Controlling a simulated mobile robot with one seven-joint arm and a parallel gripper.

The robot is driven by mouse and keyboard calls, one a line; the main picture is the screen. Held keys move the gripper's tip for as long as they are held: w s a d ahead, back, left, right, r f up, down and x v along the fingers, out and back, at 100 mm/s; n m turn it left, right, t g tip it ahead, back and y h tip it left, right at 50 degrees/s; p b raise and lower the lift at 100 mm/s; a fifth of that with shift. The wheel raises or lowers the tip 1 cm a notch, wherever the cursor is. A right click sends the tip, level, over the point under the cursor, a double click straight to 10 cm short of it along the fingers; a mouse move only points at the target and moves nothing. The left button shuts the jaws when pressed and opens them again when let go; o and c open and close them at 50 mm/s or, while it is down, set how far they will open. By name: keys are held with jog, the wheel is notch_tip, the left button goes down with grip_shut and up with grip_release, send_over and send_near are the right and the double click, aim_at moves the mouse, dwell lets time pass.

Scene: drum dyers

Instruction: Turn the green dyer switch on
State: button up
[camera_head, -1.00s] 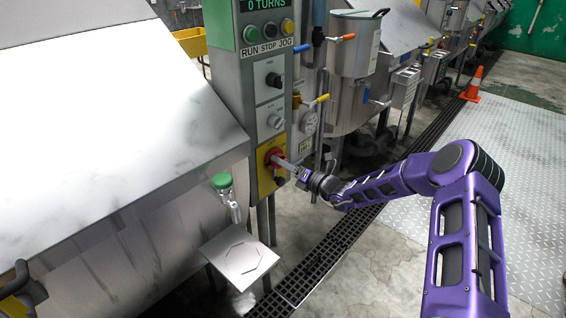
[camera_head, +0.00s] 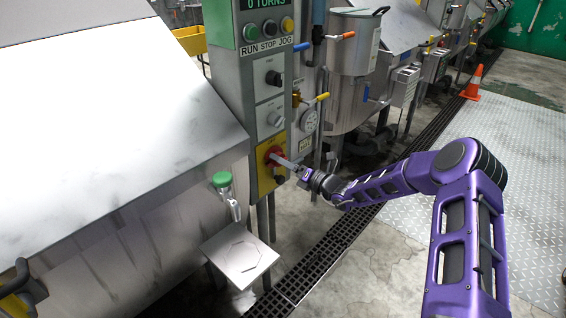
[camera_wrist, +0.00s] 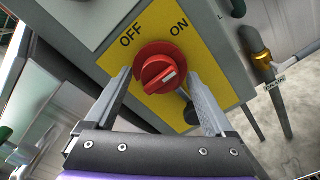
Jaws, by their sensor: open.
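The switch is a red rotary knob (camera_wrist: 158,66) on a yellow plate (camera_wrist: 105,60) with OFF and ON printed above it. A white mark shows on the right end of its handle, and I cannot tell for sure which word it points to. In the head view the red knob (camera_head: 273,154) is low on the grey and green control column (camera_head: 225,75). My gripper (camera_wrist: 157,80) is open, with one finger on each side of the knob. I cannot tell whether the fingers touch it. In the head view my gripper (camera_head: 287,164) reaches the knob from the right.
A green-capped valve (camera_head: 222,180) and a small metal shelf (camera_head: 240,257) are below and left of the column. Pipes with a yellow lever (camera_head: 322,97) stand to the right. The floor on the right is clear up to an orange cone (camera_head: 473,82).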

jog(key=v, duration=1.7)
jog(key=shift+f, duration=0.1)
